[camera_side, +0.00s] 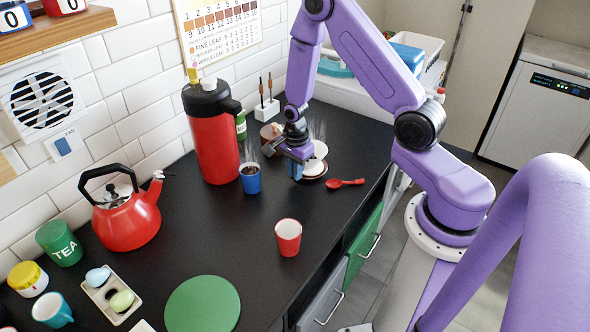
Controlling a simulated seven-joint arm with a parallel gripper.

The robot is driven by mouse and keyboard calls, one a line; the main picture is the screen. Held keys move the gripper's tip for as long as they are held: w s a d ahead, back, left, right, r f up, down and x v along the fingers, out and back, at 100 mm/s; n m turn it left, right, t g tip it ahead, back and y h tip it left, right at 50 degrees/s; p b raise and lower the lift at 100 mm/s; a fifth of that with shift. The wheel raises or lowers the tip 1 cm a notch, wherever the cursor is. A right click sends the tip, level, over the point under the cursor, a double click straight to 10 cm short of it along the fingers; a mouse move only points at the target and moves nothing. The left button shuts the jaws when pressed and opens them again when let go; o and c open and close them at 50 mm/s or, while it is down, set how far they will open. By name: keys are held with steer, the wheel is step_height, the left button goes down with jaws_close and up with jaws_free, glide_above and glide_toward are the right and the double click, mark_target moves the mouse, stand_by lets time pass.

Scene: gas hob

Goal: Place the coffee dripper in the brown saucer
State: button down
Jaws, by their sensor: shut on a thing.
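The coffee dripper (318,150) is the white piece with a dark edge at the back right of the black counter, with faint steam above it. My gripper (297,165) comes down at its left side and is shut on it. The brown saucer (313,179) shows as a brown rim low beneath the white dripper. The gripper and dripper hide much of the saucer. I cannot tell whether the dripper touches the saucer or is just above it.
A red spoon (345,183) lies just right of the saucer. A blue cup (250,181) of dark liquid and a red flask (213,135) stand to the left. A red cup (288,238) stands in front. A red kettle (128,218) and green disc (202,305) are further left and forward.

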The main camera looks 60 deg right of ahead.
steer(key=shift+f, duration=0.15)
steer(key=c, duration=1.2)
jaws_free()
steer(key=shift+o, duration=0.2)
step_height(320, 180, up, 12)
steer(key=shift+s+f, duration=0.1)
steer(key=s+a+r+n, duration=0.4)
steer(key=a+n, duration=0.3)
steer(key=n, duration=0.1)
steer(key=s+a+r+n, duration=0.2)
steer(key=s+n, duration=0.5)
steer(key=n, duration=0.1)
steer(key=s+a+r+n, duration=0.2)
steer(key=s+r+n, duration=0.1)
steer(key=s+n, duration=0.4)
steer(key=s+a+r+n, duration=0.2)
steer(key=s+n, duration=0.5)
steer(key=n, duration=0.2)
steer(key=shift+a+r, duration=0.25)
